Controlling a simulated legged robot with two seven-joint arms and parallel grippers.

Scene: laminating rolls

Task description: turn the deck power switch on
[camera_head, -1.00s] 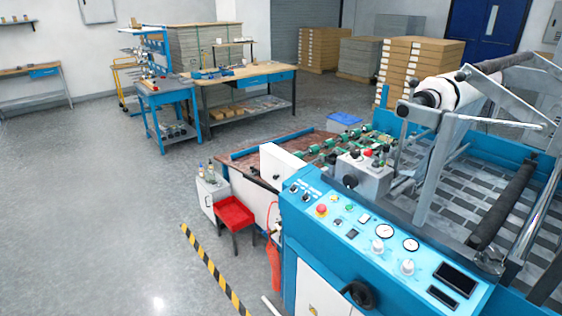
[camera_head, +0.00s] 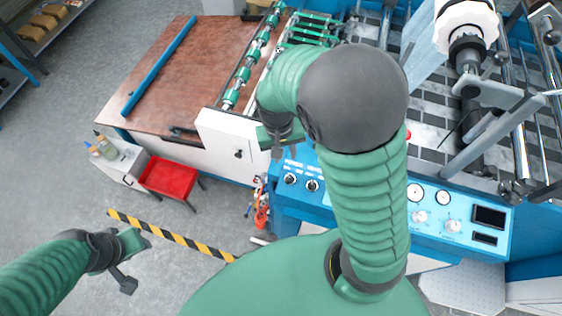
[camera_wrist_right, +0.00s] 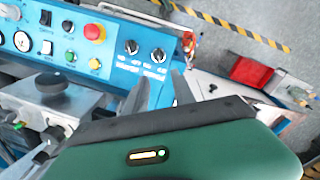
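The blue control panel (camera_head: 436,226) has two black rotary switches at its left end, a left one (camera_head: 290,179) and a right one (camera_head: 312,186). In the right wrist view they are the black knobs (camera_wrist_right: 132,46) and (camera_wrist_right: 158,55). Their labels are too small to read, so I cannot tell which is the deck power switch. My right gripper (camera_head: 284,155) is just above and behind them, fingers apart and empty, close to but not visibly touching them; its fingers also show in the wrist view (camera_wrist_right: 161,80). My left gripper (camera_head: 128,268) hangs low at the left, away from the machine.
A white guard plate (camera_head: 232,145) stands left of my right gripper. A red tray (camera_head: 168,177) is on the left.

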